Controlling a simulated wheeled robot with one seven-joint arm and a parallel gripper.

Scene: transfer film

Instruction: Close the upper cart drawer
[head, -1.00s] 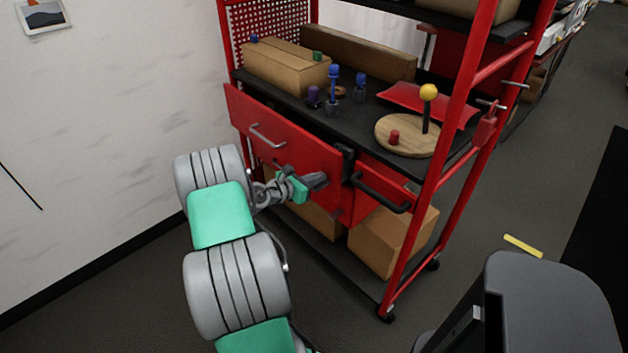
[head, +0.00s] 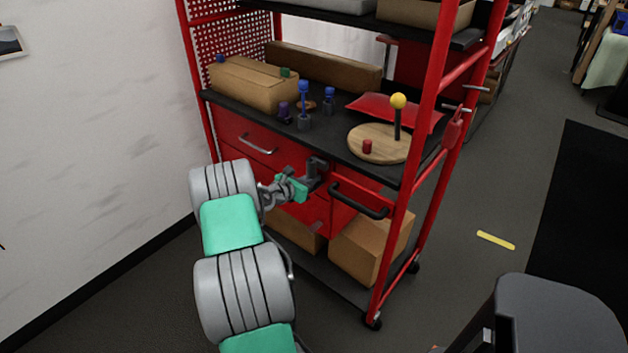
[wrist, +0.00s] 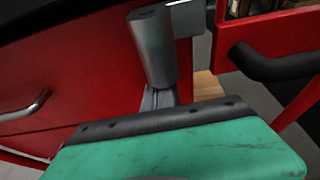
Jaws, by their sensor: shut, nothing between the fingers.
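The upper drawer (head: 238,136) has a red front and a silver bar handle (head: 258,145). In the head view its front sits close under the black cart top, with no clear opening at its top edge; whether it is fully flush I cannot tell. My gripper (head: 317,172) is at the right end of this front, near the corner of the cart. The wrist view shows the shut fingers (wrist: 152,45) against or very near the red front (wrist: 85,75), with the silver handle (wrist: 28,106) to the left. Contact is unclear.
The red cart's black push handle (head: 358,200) and side post (head: 408,200) are just right of my gripper. A round wooden board (head: 375,150), small knobs and boxes stand on the cart top. Cardboard boxes (head: 360,250) sit on the lower shelf.

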